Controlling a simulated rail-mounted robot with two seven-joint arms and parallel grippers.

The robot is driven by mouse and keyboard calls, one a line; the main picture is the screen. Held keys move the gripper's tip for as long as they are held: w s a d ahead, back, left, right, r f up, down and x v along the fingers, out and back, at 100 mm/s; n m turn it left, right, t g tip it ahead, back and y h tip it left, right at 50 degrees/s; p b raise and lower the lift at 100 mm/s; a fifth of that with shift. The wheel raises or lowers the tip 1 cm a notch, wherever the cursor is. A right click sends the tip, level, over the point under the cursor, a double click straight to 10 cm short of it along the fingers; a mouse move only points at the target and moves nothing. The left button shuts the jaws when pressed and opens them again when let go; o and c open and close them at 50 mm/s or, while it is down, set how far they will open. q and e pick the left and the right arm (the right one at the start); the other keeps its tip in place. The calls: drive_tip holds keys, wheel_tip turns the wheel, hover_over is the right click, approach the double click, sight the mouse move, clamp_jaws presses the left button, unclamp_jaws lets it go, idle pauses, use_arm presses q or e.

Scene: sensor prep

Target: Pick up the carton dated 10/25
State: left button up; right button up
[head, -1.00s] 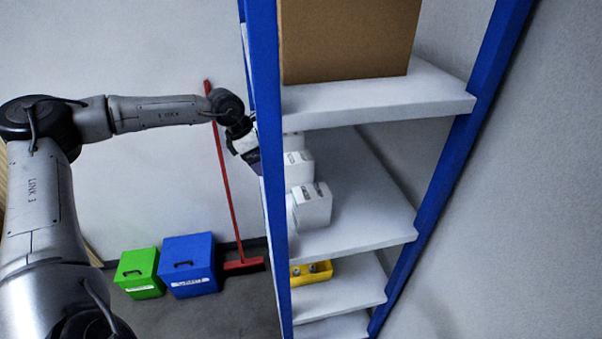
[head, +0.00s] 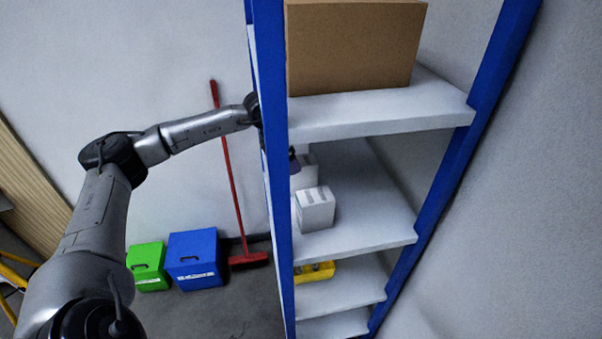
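A white carton (head: 315,210) with dark printed marks on its top stands on the middle shelf (head: 365,222). Another white carton (head: 305,178) stands behind it, partly hidden. The print is too small to read, so I cannot tell which carton is dated 10/25. My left arm reaches in from the left behind the blue shelf post. A dark part of my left gripper (head: 294,163) shows just past the post, close to the rear carton. Its fingers are hidden, and I cannot tell whether it touches anything. My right gripper is not in view.
A large brown box (head: 352,45) stands on the upper shelf (head: 380,115), above the cartons. The blue post (head: 272,180) stands in front of my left wrist. A yellow bin (head: 316,272) sits one shelf lower. The middle shelf is clear right of the cartons.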

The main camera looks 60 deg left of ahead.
sight(300, 160)
use_arm(q)
drive_tip(key=w, duration=0.1)
drive_tip(key=w+d+f+p, duration=0.1)
drive_tip(key=w, duration=0.1)
drive_tip(key=shift+f, duration=0.2)
drive_tip(key=shift+w+f, duration=0.15)
drive_tip(key=shift+f, duration=0.55)
drive_tip(key=shift+c, duration=0.3)
drive_tip(key=c, duration=1)
drive_tip(key=shift+r, duration=0.1)
